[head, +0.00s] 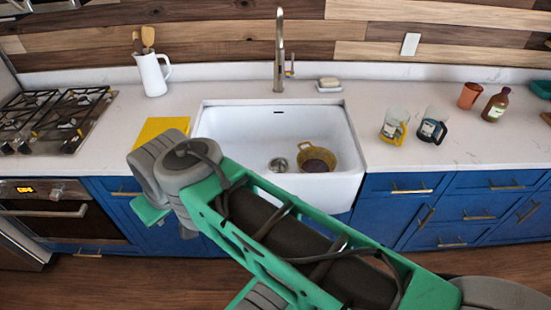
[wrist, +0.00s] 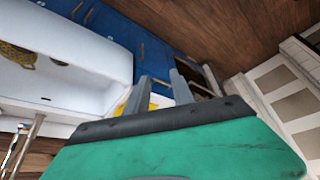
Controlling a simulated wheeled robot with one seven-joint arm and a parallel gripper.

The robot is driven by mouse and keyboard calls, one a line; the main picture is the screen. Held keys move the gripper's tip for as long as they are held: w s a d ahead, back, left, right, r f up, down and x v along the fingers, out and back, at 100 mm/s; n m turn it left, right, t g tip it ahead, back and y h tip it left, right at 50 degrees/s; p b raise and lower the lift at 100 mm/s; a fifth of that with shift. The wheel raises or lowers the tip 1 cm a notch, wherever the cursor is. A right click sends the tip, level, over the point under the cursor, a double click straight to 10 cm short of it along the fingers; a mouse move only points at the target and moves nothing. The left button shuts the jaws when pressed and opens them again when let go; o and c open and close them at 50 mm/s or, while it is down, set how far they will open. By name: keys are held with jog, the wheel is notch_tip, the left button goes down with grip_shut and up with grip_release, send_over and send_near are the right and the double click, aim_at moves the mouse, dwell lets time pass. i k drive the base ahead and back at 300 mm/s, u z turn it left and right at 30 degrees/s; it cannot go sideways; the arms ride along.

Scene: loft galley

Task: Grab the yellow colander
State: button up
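The yellow colander (head: 313,146) sits in the right part of the white sink basin (head: 225,140). A dark round patch shows at its front; I cannot tell if it is an item or the colander's inside. In the wrist view only part of the colander (wrist: 16,58) shows, in the sink at the left edge. My gripper (wrist: 162,80) is open, its two grey fingers apart with nothing held between them. It is left of the sink in front of the counter, well apart from the colander. In the head view my arm mostly hides the fingers.
A tall faucet (head: 280,50) rises behind the sink. A flat yellow item (head: 165,125) lies left of it. Two glass containers, one of them a jar (head: 394,124), a terracotta cup (head: 469,95) and a brown bottle (head: 495,105) stand to the right. Blue cabinets (head: 405,210) front the counter.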

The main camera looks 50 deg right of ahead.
aim_at(312, 160)
jog(key=z, duration=0.05)
jog(key=i, duration=1.25)
jog(key=z, duration=0.2)
